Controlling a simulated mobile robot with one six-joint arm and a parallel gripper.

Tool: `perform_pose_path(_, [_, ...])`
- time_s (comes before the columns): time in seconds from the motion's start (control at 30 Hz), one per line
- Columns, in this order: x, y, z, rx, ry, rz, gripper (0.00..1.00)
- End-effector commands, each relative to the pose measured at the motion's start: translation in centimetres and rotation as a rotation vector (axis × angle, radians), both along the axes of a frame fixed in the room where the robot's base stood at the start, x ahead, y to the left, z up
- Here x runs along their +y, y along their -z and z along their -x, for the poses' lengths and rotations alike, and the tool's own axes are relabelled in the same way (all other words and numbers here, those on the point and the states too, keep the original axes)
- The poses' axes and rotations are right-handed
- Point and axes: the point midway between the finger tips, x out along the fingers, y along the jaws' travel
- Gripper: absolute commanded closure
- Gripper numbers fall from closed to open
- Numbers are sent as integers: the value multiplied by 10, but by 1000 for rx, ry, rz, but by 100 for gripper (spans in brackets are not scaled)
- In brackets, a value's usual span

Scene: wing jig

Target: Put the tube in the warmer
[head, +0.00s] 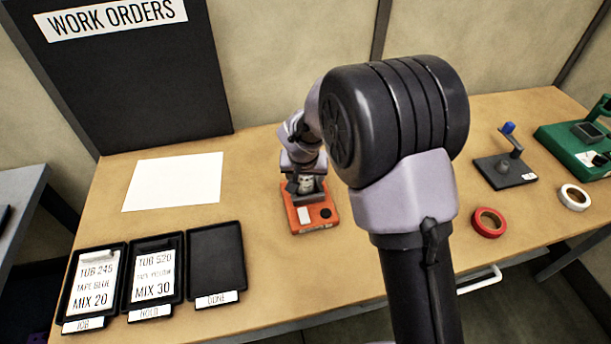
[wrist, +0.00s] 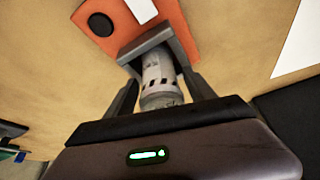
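The tube (wrist: 160,72) is whitish grey with a ring of dark marks. In the wrist view it lies between the two dark fingers of my gripper (wrist: 162,80), with narrow gaps showing on both sides. The orange warmer (head: 313,226) is on the table under my gripper (head: 306,186) in the head view. In the wrist view the warmer (wrist: 185,20) shows a black round spot, a white label and a grey U-shaped block around the tube's far end. The tube appears to be at this block; how deep it sits is hidden.
Three dark trays stand at the front left; the right one (head: 216,262) is empty, the others hold cards. A white sheet (head: 173,181) lies behind them. Red tape (head: 488,223), white tape (head: 574,198), a small black stand (head: 505,172) and a green device (head: 575,140) are at right.

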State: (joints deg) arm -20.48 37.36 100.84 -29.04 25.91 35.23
Motion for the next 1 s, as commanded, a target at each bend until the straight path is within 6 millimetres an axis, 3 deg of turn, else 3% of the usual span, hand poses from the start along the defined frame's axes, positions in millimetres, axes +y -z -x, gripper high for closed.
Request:
perform_pose_path(0.27, [0, -7, 0, 0, 0, 0, 37])
perform_pose_path(0.63, [2, -96, 36, -3, -1, -2, 37])
perform_pose_path(0.77, [2, -111, 44, -1, 1, -1, 37])
perform_pose_path(0.93, [1, -115, 47, 0, 2, -1, 37])
perform_pose_path(1.0, [-8, -127, 52, -4, 16, -9, 37])
